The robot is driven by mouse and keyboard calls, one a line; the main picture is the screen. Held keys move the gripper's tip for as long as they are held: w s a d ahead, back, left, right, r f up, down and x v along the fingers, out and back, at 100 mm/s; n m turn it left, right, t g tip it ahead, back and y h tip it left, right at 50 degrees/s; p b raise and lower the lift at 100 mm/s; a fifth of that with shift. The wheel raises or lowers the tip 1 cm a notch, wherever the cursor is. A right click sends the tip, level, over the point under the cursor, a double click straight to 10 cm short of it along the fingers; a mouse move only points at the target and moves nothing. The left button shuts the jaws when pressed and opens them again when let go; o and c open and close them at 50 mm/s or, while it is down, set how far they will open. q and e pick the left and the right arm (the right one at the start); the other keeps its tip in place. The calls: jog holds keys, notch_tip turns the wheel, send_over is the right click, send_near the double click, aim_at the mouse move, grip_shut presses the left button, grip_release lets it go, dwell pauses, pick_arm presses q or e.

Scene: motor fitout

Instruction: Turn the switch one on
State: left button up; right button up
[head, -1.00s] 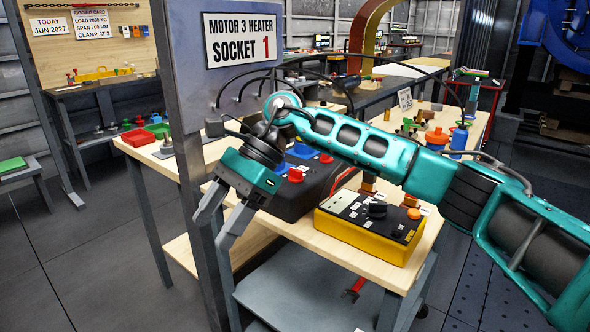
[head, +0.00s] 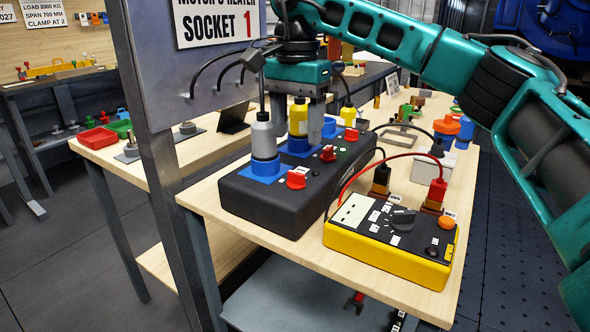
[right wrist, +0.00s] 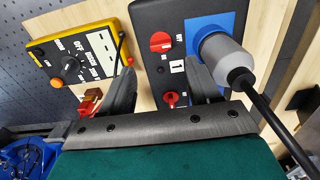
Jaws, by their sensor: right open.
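A black socket box (head: 270,205) stands on the wooden table with red rotary switches along its top. The nearest red switch (head: 297,178) sits beside a grey plug (head: 263,138) in a blue socket; in the right wrist view this switch (right wrist: 161,42) is ahead of the fingertips, with a "1" label (right wrist: 177,66) near it. A second red switch (head: 328,153) also shows between the fingers in the right wrist view (right wrist: 171,99). My right gripper (head: 299,132) is open, fingers pointing down over the box near a yellow plug (head: 298,117). My left gripper is out of view.
A yellow meter (head: 388,265) with a black dial and red and black leads stands right of the box. A sign reading SOCKET 1 (head: 215,24) hangs on a grey panel and post at left. Cables hang from the panel near the gripper.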

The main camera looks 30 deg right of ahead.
aim_at(297, 172)
notch_tip(297, 172, down, 7)
jog(key=shift+r+b, duration=0.2)
jog(key=shift+b, duration=0.45)
jog(key=shift+f, duration=0.6)
jog(key=shift+c, duration=0.2)
jog(key=c, duration=1)
